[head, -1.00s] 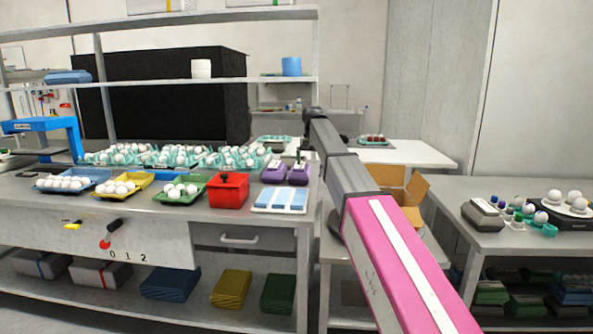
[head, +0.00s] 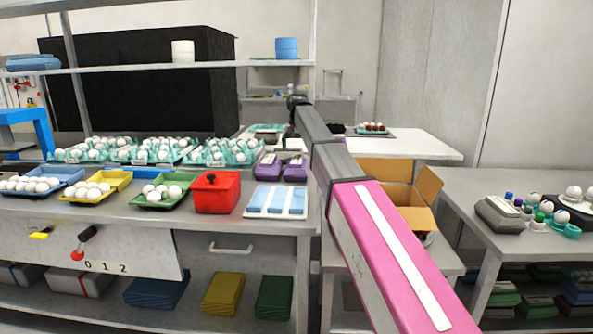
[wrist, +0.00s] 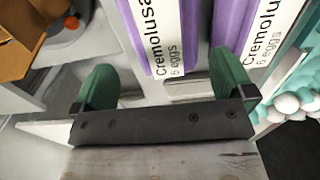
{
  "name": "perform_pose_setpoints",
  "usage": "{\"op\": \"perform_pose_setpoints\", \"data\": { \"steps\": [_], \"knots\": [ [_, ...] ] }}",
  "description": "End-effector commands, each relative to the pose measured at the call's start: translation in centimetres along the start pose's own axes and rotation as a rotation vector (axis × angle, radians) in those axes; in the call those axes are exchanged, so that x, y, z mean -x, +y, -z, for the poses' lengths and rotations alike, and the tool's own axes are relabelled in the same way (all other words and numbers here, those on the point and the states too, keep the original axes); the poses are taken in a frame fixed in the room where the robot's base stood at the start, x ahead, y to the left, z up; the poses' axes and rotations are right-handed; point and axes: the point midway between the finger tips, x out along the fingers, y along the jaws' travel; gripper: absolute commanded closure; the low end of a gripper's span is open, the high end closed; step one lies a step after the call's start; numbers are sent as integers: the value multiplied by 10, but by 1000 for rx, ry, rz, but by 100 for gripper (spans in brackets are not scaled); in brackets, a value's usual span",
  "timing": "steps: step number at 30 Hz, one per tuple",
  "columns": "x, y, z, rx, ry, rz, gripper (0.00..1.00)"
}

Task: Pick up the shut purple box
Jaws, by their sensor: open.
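Two purple egg boxes stand side by side at the right end of the metal bench. In the wrist view the left box (wrist: 135,22) and the right box (wrist: 229,32) show white labels reading "6 eggs"; both look shut. My gripper (wrist: 161,62) has two green fingers spread wide, with nothing held between them. The left box's near end shows between the fingers; whether they touch it I cannot tell.
Teal trays of white eggs (head: 155,150) lie left of the boxes. A red box (head: 217,192) and a white tray with blue strips (head: 278,201) stand in front. An open cardboard box (head: 410,193) is at the right, between the benches.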

Motion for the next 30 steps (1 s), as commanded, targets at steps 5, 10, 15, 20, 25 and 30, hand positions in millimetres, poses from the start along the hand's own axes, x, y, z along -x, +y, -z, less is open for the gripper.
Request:
{"op": "perform_pose_setpoints", "data": {
  "steps": [5,10,15,20,25,30],
  "knots": [
    [-10,-1,-1,0,1,0,0],
    [-32,-2,-3,0,-1,0,0],
    [-53,-3,-3,0,0,0,0],
    [-56,-3,-2,0,1,0,0],
    [-56,-3,-2,0,1,0,23],
    [-55,-3,-2,0,1,0,32]
  ]
}}
